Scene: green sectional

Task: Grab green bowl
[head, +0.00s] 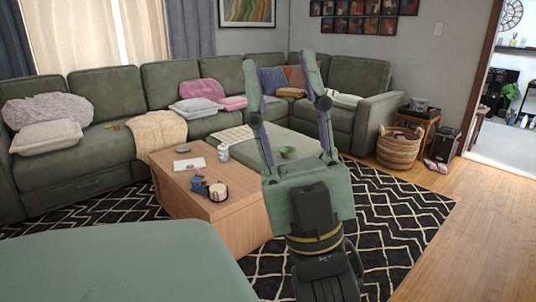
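The green bowl (288,153) sits on the green ottoman (262,139) beyond the wooden coffee table. It is small in the head view and shows between my gripper's two fingers. My gripper (280,78) is raised in front of the camera, with its fingers spread apart and pointing up. Nothing is held between the fingers. The bowl appears farther away than the gripper, and I see no contact. The gripper's palm and fingers hide part of the ottoman and the sofa.
The coffee table (232,211) holds a cup (223,153), a candle-like jar (217,192) and papers. A green sectional sofa (108,92) lines the back. A green surface (120,262) fills the lower left. A wicker basket (398,150) stands right; wooden floor (470,220) there is clear.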

